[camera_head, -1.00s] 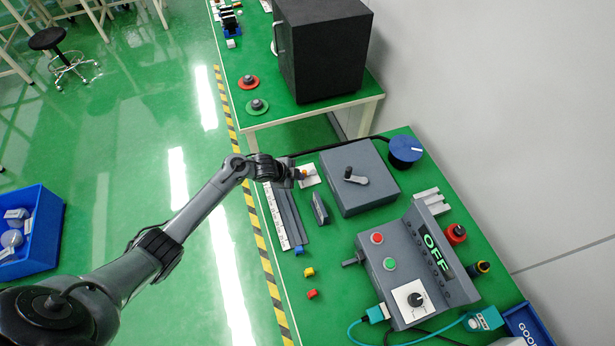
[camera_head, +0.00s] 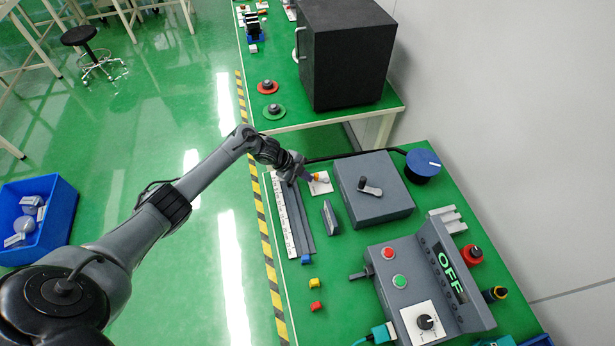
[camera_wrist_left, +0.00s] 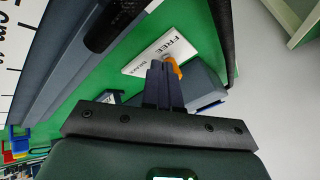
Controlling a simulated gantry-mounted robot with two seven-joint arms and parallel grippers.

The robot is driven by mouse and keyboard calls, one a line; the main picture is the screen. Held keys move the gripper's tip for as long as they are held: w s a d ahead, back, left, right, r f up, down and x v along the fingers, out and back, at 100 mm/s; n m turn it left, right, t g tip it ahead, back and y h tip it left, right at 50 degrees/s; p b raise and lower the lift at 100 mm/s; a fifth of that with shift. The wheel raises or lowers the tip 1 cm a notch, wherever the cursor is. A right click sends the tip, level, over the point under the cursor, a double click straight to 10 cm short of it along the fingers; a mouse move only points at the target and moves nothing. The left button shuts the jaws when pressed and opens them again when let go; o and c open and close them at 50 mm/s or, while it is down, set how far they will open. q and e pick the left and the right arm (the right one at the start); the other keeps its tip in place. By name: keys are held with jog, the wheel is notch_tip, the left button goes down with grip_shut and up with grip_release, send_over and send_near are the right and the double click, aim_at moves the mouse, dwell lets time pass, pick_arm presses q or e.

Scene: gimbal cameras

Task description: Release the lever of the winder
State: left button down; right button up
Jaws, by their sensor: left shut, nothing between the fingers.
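A lever with an orange tip (camera_wrist_left: 172,66) stands at a white plate (camera_wrist_left: 143,60) in the left wrist view. The plate reads FREE, with a second, smaller word lower down. In the head view the small plate (camera_head: 323,188) lies on the green table beside the grey winder-like box (camera_head: 365,205). My left gripper (camera_head: 304,174) is over the plate's left side, shut and empty. In the left wrist view its dark fingertips (camera_wrist_left: 162,70) overlap the lever's near side. I cannot tell whether they touch it. The lever's lower part is hidden by the fingers. My right gripper is out of view.
A grey rail with a white ruler (camera_head: 282,220) lies left of the plate. A small upright grey block (camera_head: 331,216) stands just below it. Small coloured blocks lie in front.

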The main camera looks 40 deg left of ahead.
pick_arm(q)
jog(key=shift+s+a, duration=0.2)
jog(key=shift+a, duration=0.4)
jog(key=shift+r, duration=0.15)
jog(key=shift+s+a+r+p, duration=0.15)
jog(key=shift+s+r+p, duration=0.05)
jog(key=shift+r+p, duration=0.3)
jog(key=p+v, duration=0.7)
jog(key=v, duration=0.1)
jog(key=shift+s, duration=0.4)
